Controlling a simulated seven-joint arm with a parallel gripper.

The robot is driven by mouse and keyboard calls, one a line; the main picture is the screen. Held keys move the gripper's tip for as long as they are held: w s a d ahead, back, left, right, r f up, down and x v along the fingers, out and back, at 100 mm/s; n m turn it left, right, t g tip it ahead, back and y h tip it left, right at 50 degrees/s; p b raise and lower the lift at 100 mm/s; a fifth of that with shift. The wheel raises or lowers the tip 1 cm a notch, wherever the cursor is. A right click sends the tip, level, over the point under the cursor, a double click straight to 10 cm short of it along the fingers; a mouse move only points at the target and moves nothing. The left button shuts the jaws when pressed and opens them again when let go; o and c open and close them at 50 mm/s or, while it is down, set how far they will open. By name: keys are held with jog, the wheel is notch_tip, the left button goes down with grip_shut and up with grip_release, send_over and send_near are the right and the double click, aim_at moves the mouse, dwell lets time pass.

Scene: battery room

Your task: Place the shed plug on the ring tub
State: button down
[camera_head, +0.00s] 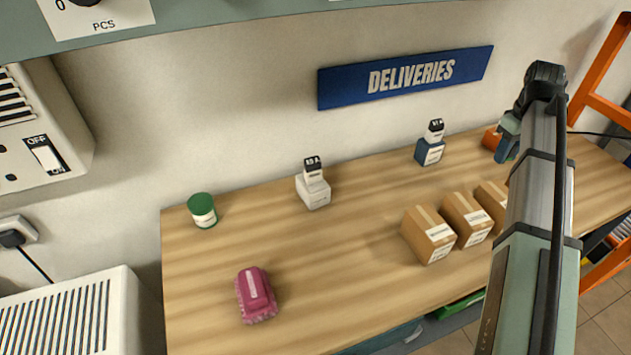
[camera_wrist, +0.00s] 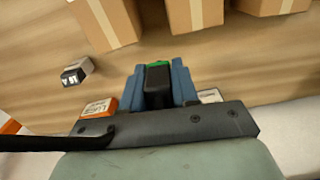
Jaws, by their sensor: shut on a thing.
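My gripper (camera_head: 508,143) is at the right of the head view, with its blue fingers above the far right of the bench. In the wrist view, my gripper (camera_wrist: 157,75) is shut on a small dark piece with a green end (camera_wrist: 158,63), likely the shed plug, mostly hidden by the fingers. A round tub with a green lid (camera_head: 202,211) stands upright at the bench's left. It may be the ring tub, but its label is too small to read. It stands far from my gripper, with nothing on its lid.
Several brown cartons (camera_head: 430,236) stand beside my arm. A white box (camera_head: 313,193) and a blue box (camera_head: 430,153) each carry a black-topped block. A pink packet (camera_head: 256,295) lies at front left. An orange box (camera_head: 492,138) is by my gripper. The bench's middle (camera_head: 345,255) is clear.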

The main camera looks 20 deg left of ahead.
jog(key=s+m, duration=0.1)
jog(key=s, duration=0.1)
jog(key=s+r+m, duration=0.1)
jog(key=s+m, duration=0.1)
jog(key=shift+a, duration=0.2)
jog(key=s+a, duration=0.1)
jog(key=s+a+r+m, duration=0.1)
jog(key=shift+s, duration=0.3)
jog(key=s+a+r+n, duration=0.1)
jog(key=s+a+n, duration=0.25)
jog(key=a, duration=1.65)
notch_tip(320, 180, up, 3)
jog(key=n, duration=2.3)
send_over(200, 201)
jog(key=n, duration=0.5)
jog(key=shift+r, duration=0.15)
jog(key=shift+a+f, duration=0.1)
jog(key=shift+f, duration=4.85)
